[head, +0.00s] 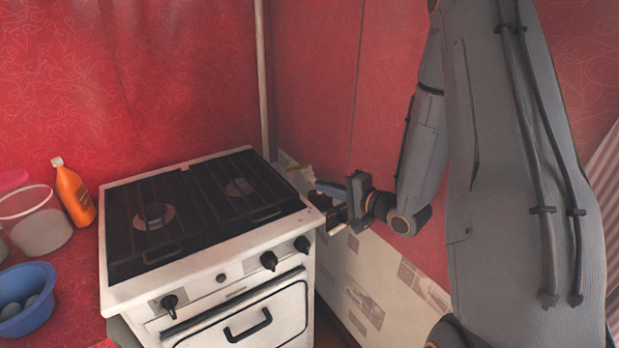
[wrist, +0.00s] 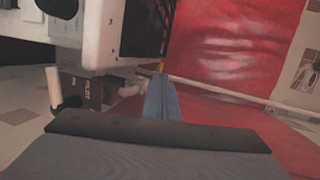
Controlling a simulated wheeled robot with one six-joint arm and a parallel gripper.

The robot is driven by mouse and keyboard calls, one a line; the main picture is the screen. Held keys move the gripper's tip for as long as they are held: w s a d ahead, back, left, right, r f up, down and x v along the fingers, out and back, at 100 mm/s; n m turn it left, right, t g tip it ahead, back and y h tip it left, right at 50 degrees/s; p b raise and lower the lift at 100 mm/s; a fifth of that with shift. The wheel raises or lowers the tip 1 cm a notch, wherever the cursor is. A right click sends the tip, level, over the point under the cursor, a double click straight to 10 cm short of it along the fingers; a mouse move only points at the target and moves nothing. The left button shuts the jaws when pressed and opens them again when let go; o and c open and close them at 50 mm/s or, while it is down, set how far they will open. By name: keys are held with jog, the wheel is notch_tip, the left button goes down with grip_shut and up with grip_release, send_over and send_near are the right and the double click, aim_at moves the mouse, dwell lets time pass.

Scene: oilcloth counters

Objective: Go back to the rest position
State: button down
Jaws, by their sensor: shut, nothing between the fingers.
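My gripper (head: 325,190) is at the right side of the white stove (head: 210,285), close to its rear right part, with the arm reaching in from the right. In the wrist view the fingers (wrist: 160,92) are together, with nothing held between them. Part of the stove's white body (wrist: 104,35) shows at the upper left of the wrist view. Whether the fingers touch the stove or the wall is hard to tell.
An orange bottle (head: 75,194), a pale bucket (head: 38,228) and a blue bowl (head: 40,318) holding round things stand left of the stove. A red wall (head: 160,80) runs behind. A pale patterned panel (head: 385,280) lies right of the stove.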

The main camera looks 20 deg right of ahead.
jog(key=s+a+r+n+g+h, duration=0.1)
jog(key=s+n+g+h, duration=0.3)
jog(key=s, duration=0.8)
jog(key=s+a+r+n+g+h, duration=0.1)
jog(key=s+a+n+g+h, duration=0.1)
jog(key=s+n+g, duration=0.6)
jog(key=s+h, duration=0.1)
jog(key=s, duration=0.3)
jog(key=shift+s+r+g+h, duration=0.25)
jog(key=shift+s+g+h, duration=0.05)
jog(key=shift+h, duration=0.1)
